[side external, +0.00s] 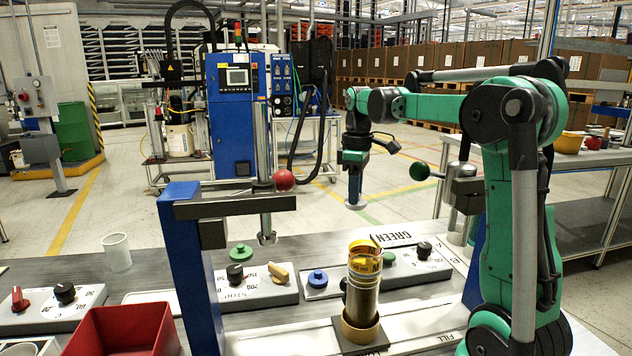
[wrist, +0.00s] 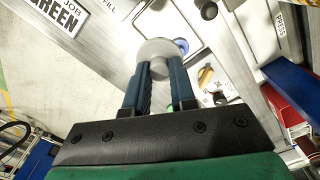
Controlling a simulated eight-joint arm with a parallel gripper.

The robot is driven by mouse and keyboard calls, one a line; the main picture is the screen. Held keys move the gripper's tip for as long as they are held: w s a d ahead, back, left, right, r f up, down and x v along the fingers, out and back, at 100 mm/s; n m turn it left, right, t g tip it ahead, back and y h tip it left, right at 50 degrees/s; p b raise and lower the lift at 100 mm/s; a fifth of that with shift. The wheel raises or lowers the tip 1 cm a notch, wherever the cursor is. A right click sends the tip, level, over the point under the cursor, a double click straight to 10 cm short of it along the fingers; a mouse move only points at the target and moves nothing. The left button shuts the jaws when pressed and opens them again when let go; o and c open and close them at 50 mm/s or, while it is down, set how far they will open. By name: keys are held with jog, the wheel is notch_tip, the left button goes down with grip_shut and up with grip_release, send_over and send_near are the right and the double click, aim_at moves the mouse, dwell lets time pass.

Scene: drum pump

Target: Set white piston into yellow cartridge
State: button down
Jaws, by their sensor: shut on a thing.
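My gripper (side external: 354,186) points down and is shut on a white piston (side external: 355,204), a round disc at its fingertips. In the wrist view the gripper (wrist: 160,78) grips the piston (wrist: 157,46) between its two dark blue fingers. A yellow cartridge (side external: 365,258) with dark lettering shows at the top of an upright metal cylinder (side external: 361,298), which stands in a tan ring on a black base. In the side view the piston hangs above the cartridge's top, apart from it. I cannot make out the cartridge in the wrist view.
A blue press stand (side external: 186,265) with a red ball handle (side external: 284,180) is at the left. A second press with a green ball handle (side external: 419,171) is at the right. A red bin (side external: 125,333), white cup (side external: 116,246) and grey knob panels (side external: 262,290) occupy the table.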

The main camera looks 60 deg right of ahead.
notch_tip(320, 180, up, 2)
jog(key=s+a+r+n, duration=0.35)
jog(key=s+a, duration=0.45)
jog(key=a, duration=0.5)
jog(key=shift+s+a+f, duration=0.1)
jog(key=shift+f, duration=1)
jog(key=shift+s+a+f, duration=0.1)
jog(key=shift+f, duration=1)
jog(key=shift+f, duration=0.45)
jog(key=shift+c, duration=1.6)
grip_release()
